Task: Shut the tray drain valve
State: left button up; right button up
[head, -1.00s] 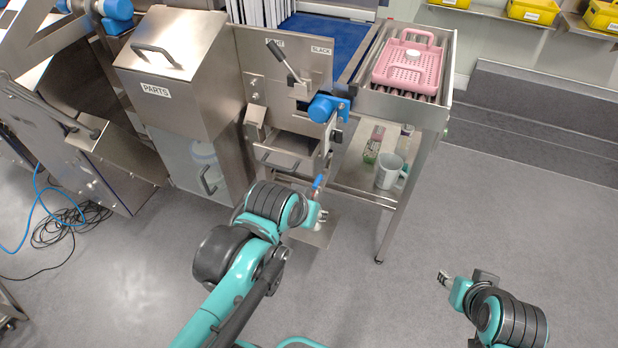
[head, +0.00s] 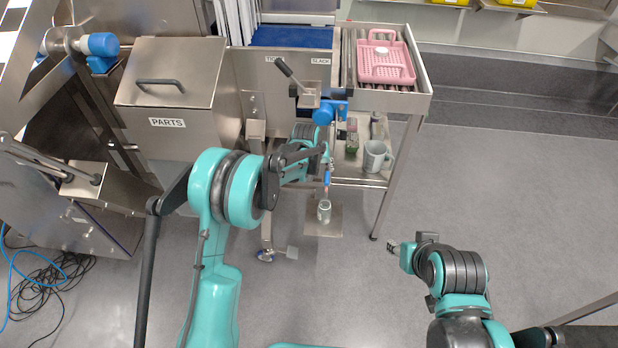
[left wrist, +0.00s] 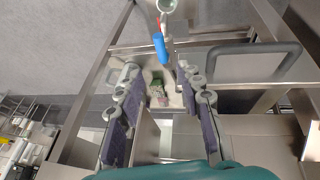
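The drain valve's blue handle (head: 327,178) hangs below the steel tray unit in the head view. It points down toward a glass jar (head: 324,211) on a low plate. In the left wrist view the blue handle (left wrist: 160,47) is just beyond the fingertips, with a red part and the jar's round rim (left wrist: 167,6) above it in the picture. My left gripper (left wrist: 160,82) is open, with nothing between its fingers; in the head view it is partly hidden by its own arm, close to the valve. My right gripper (head: 393,248) is away over the floor, its fingers too small to judge.
The lever (head: 289,75) and blue motor (head: 327,110) are above the valve. A shelf beside it holds a mug (head: 375,156). A pink basket (head: 385,60) sits on the roller top. The PARTS bin (head: 172,85) stands left. Floor at right is clear.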

aim_at(327, 178)
pick_arm(q)
jog(key=b+x, duration=0.1)
jog(key=x, duration=0.3)
jog(key=b+x, duration=0.1)
jog(key=x, duration=0.4)
jog(key=shift+s+f, duration=0.1)
jog(key=shift+f, duration=0.3)
pick_arm(e)
jog(key=shift+s+a+f, duration=0.1)
jog(key=shift+a+f, duration=0.1)
jog(key=shift+f, duration=0.35)
jog(key=shift+s+a+f, duration=0.1)
jog(key=shift+a+f, duration=0.05)
jog(key=shift+f, duration=0.35)
pick_arm(q)
grip_shut()
